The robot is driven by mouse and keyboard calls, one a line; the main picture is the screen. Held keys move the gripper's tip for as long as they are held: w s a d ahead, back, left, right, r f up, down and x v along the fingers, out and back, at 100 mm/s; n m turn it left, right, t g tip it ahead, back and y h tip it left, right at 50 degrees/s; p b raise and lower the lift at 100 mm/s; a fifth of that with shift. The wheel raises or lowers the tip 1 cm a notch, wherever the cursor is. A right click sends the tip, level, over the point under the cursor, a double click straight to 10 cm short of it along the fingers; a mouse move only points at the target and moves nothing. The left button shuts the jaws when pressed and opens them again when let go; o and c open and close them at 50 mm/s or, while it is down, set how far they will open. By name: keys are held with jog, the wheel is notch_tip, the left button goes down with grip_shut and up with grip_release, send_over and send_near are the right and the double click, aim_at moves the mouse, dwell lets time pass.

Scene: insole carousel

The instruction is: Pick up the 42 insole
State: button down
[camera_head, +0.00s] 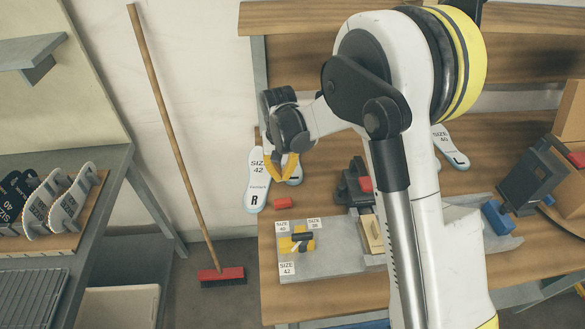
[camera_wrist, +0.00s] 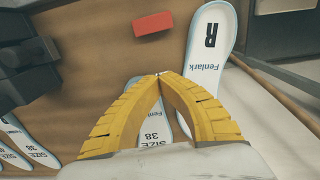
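The white size 42 insole (camera_head: 257,182), marked R, shows at the left end of the workbench in the head view, left of my gripper. In the wrist view this insole (camera_wrist: 210,45) shows its R and Fenlark print, and my right finger hides its lower part. It reaches past the bench's edge; I cannot tell what it rests on. My gripper (camera_head: 281,179) has its yellow fingertips together, also in the wrist view (camera_wrist: 158,75), with nothing seen between them. A size 38 insole (camera_wrist: 153,122) shows behind the fingers.
A red block (camera_head: 267,203) and a dark fixture (camera_head: 354,187) are close by on the workbench. A grey mat (camera_head: 340,262) with size labels lies in front. A size 40 insole (camera_head: 450,147) is at the back. A broom (camera_head: 175,135) leans at left, near an insole rack (camera_head: 80,215).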

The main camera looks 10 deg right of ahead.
jog(key=shift+s+a, duration=0.15)
jog(key=shift+a, duration=0.15)
jog(key=shift+c, duration=2.2)
grip_release()
